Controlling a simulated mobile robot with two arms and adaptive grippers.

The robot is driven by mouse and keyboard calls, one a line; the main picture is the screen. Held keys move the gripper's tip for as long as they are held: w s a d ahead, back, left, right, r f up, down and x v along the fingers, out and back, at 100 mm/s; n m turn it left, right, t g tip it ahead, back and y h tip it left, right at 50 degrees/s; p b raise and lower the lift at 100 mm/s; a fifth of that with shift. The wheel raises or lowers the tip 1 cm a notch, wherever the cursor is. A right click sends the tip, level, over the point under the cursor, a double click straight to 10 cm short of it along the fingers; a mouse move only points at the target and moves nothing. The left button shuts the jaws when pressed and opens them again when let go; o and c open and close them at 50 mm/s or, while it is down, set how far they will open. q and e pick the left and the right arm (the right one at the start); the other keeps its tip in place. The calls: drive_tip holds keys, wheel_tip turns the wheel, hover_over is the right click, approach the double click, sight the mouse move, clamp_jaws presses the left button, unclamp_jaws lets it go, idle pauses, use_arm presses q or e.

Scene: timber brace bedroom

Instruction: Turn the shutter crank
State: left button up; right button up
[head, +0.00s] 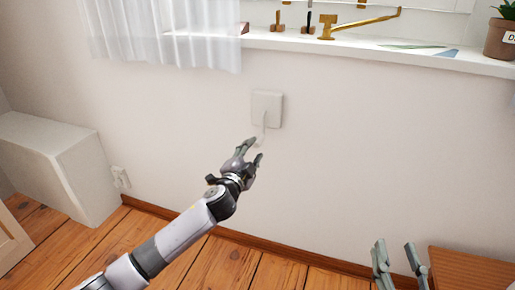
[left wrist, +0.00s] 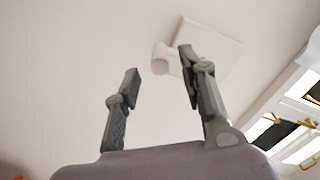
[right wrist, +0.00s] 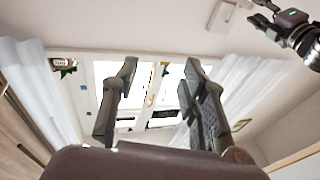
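The shutter crank is a white square plate (head: 267,108) on the wall below the window sill, with a small pale handle (head: 262,136) hanging at its lower edge. In the left wrist view the plate (left wrist: 215,50) and a rounded white knob (left wrist: 163,58) show just beyond the fingers. My left gripper (head: 252,150) is open, its fingertips close to the handle; I cannot tell whether they touch it. Nothing shows between its fingers (left wrist: 160,85). My right gripper (head: 395,252) is open and empty, low at the right, well away from the crank. The plate also shows in the right wrist view (right wrist: 222,16).
Above is a white sill (head: 300,45) with brass window hardware (head: 360,22), papers (head: 412,45) and a potted plant (head: 500,38). A white curtain (head: 165,35) hangs at left. A wooden surface (head: 468,268) is at lower right. The wall around the plate is clear.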

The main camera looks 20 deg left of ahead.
sight(255, 148)
use_arm(q)
drive_tip(key=w, duration=0.3)
drive_tip(key=shift+w+f+b, duration=0.1)
drive_tip(key=shift+w+b, duration=0.25)
drive_tip(key=shift+w+d, duration=0.1)
drive_tip(key=shift+w, duration=0.35)
use_arm(e)
drive_tip(key=shift+s+a+r+t+y, duration=0.1)
drive_tip(key=shift+s+r+t+y, duration=0.15)
drive_tip(key=shift+r+t, duration=0.45)
drive_tip(key=shift+s+r+t+y, duration=0.15)
drive_tip(key=shift+s+r+t, duration=0.2)
drive_tip(key=shift+r, duration=0.65)
drive_tip(key=shift+s+a+r+t+y, duration=0.1)
drive_tip(key=shift+s+r+t+y, duration=0.1)
drive_tip(key=shift+r+t, duration=0.5)
use_arm(q)
drive_tip(key=shift+c, duration=0.3)
use_arm(e)
drive_tip(key=shift+r, duration=0.15)
use_arm(q)
clamp_jaws()
